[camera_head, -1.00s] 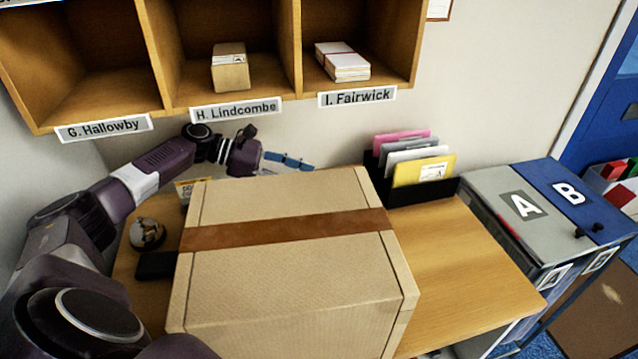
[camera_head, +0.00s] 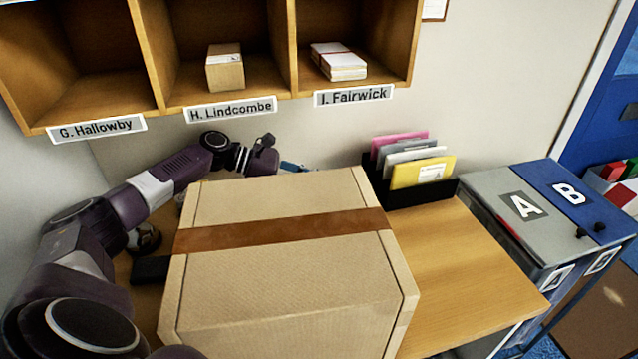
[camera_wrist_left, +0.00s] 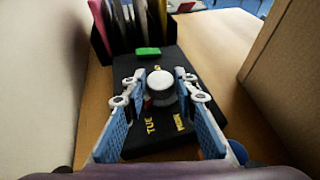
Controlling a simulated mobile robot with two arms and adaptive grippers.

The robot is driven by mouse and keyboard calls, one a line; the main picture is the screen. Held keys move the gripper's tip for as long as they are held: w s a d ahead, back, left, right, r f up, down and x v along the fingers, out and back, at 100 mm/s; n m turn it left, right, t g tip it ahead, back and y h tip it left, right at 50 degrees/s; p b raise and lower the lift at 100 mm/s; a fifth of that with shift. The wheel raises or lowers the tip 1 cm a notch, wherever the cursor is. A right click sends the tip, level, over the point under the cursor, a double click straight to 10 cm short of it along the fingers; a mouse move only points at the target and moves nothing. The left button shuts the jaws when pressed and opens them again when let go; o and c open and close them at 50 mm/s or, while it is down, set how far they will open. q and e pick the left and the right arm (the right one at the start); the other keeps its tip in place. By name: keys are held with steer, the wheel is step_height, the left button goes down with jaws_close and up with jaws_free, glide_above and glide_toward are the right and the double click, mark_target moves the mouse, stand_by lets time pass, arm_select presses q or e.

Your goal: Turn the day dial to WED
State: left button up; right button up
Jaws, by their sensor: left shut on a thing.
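The day dial (camera_wrist_left: 161,90) is a round, pale knob on a black panel (camera_wrist_left: 166,136) in the left wrist view. Yellow TUE and MON lettering shows on the near side of the panel; other lettering beyond the knob is mostly hidden. A green block (camera_wrist_left: 148,51) sits at the panel's far end. My left gripper (camera_wrist_left: 160,82) is shut on the knob, one finger on each side. In the head view only a blue bit of this gripper (camera_head: 291,166) shows behind the carton, which hides the dial. My right gripper is out of view.
A large taped carton (camera_head: 290,280) fills the middle of the table (camera_head: 465,265). A black rack (camera_head: 373,188) of envelopes stands beyond the panel. Wooden pigeonholes (camera_head: 288,50) hang above. The table's right side is clear. Bins A and B (camera_head: 520,240) stand at right.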

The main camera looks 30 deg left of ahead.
arm_select(q)
steer(key=shift+w+a+m+g+h+b, duration=0.15)
steer(key=shift+m+g+h+b, duration=0.2)
steer(key=shift+b, duration=0.25)
steer(key=shift+m+g, duration=0.25)
steer(key=shift+m, duration=0.1)
steer(key=o, duration=1.2)
steer(key=shift+c, duration=0.2)
step_height(320, 180, up, 10)
